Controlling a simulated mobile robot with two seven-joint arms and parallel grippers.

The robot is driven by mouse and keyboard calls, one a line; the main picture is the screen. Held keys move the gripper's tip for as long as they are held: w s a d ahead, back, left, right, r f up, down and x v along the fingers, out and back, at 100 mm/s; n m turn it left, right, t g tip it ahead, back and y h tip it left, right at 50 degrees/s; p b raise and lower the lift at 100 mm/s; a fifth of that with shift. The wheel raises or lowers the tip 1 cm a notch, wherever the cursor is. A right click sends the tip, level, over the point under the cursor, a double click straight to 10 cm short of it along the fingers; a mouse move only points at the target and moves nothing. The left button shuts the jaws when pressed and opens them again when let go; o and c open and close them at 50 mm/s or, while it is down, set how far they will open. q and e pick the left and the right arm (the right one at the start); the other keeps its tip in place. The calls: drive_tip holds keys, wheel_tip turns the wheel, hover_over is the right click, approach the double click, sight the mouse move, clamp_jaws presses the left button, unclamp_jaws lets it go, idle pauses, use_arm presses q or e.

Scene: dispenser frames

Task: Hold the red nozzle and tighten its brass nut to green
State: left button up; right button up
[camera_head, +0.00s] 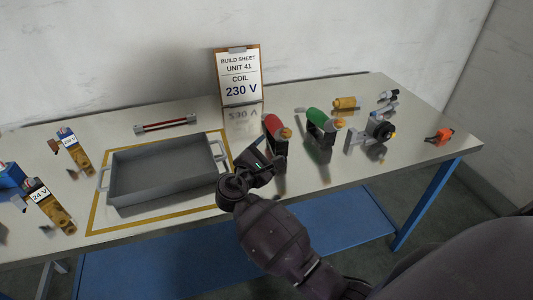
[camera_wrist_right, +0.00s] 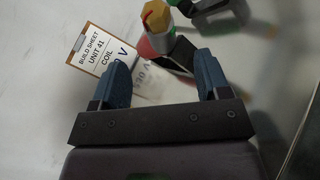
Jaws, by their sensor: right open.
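The red nozzle (camera_head: 272,124) stands on the metal table on a dark bracket, with its brass nut (camera_head: 286,133) at its right end. My right gripper (camera_head: 266,160) is just in front of and below the nozzle, apart from it as far as I can tell. In the right wrist view, my right gripper (camera_wrist_right: 163,78) has its two blue fingers wide apart and nothing between them. The brass nut (camera_wrist_right: 155,14), with a red patch on it, and part of the red nozzle (camera_wrist_right: 145,46) show beyond the fingertips. My left gripper is not in view.
A green nozzle (camera_head: 316,116) stands to the right of the red one. A grey tray (camera_head: 160,203) lies at left inside a yellow outline. The build sheet (camera_head: 239,78) stands behind. Coils, fittings and an orange part (camera_head: 439,136) lie around.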

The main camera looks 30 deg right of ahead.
sight(280, 138)
drive_tip(key=x, duration=0.9)
drive_tip(key=shift+w, duration=0.1)
clamp_jaws()
idle(1.1)
